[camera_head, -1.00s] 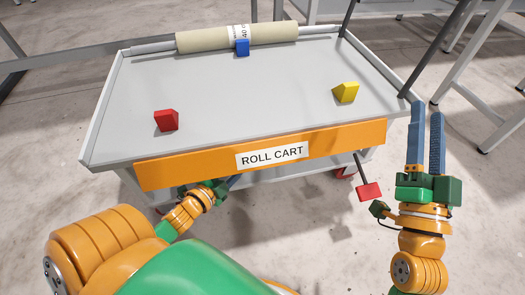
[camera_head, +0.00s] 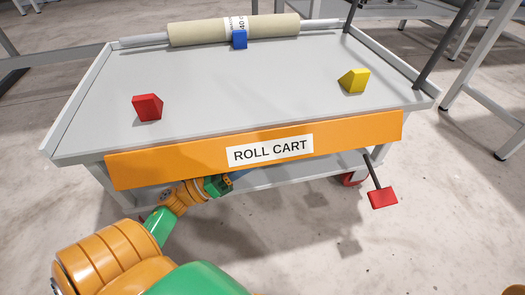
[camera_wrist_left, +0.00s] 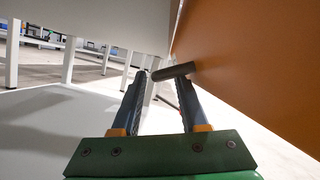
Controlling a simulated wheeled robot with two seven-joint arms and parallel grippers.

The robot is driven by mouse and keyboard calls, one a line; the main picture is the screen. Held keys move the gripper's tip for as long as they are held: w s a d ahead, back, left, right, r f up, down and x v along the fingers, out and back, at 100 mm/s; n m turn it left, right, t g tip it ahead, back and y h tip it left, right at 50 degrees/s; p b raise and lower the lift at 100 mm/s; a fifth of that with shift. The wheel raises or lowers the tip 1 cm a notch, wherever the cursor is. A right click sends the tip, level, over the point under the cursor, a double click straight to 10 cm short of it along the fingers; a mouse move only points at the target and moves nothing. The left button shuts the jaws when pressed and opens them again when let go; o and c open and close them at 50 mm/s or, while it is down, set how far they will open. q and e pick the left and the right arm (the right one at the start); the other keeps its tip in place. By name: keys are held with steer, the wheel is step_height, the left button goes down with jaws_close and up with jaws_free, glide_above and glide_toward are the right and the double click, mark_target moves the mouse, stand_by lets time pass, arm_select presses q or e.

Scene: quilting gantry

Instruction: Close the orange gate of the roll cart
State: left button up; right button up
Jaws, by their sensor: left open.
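The orange gate (camera_head: 210,155), labelled ROLL CART, lies along the near side of the grey roll cart (camera_head: 240,90), just below its top's front edge. It also fills the right of the left wrist view (camera_wrist_left: 260,60). My left gripper (camera_wrist_left: 162,78) is open, under the cart top and beside the gate's inner face. A short dark rod (camera_wrist_left: 174,71) crosses near its fingertips; I cannot tell whether they touch. In the head view the gate mostly hides the fingers. My right gripper is not in view.
A beige fabric roll (camera_head: 200,29) lies at the cart's far edge, with a blue block (camera_head: 239,39) before it. A red block (camera_head: 147,107) and yellow block (camera_head: 354,80) sit on top. A red pedal (camera_head: 383,198) sticks out at the right front. Floor ahead is clear.

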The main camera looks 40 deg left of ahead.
arm_select(q)
steer(key=shift+w+d+r, duration=0.25)
steer(key=shift+w+d, duration=0.05)
steer(key=shift+w, duration=0.2)
jaws_close()
